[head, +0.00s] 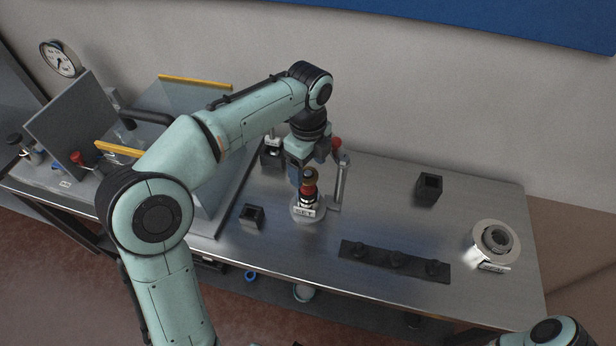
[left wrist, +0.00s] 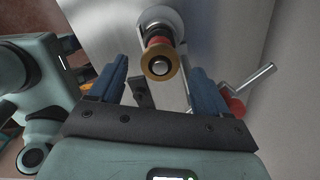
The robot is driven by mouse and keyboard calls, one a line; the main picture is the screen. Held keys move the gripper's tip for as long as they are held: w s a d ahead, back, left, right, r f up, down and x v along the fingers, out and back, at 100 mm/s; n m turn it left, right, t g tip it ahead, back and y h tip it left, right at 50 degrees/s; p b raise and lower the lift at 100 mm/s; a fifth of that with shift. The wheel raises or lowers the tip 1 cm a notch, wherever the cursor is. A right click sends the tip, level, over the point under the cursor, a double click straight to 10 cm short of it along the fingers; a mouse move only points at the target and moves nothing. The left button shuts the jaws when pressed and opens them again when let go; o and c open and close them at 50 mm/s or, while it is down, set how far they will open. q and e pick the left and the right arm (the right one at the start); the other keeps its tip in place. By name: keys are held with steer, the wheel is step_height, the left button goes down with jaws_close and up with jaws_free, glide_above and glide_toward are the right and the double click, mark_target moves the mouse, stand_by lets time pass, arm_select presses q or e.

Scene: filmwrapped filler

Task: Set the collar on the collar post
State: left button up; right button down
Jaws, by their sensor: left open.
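A brass-coloured ring, which looks like the collar (head: 310,173), sits at the top of a short upright post (head: 307,194) with red and black bands. The post stands on a round pale base beside a "SET" label. My left gripper (head: 306,168) is right over the post, open. In the left wrist view its blue fingers (left wrist: 158,72) stand on either side of the ring, with gaps visible. My right gripper is out of view.
A metal lever with a red knob (head: 336,143) stands close beside the post. Clear panels with yellow edges stand left.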

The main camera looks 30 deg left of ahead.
arm_select(q)
steer(key=shift+f, duration=0.8)
steer(key=c, duration=1.2)
steer(key=shift+r, duration=0.15)
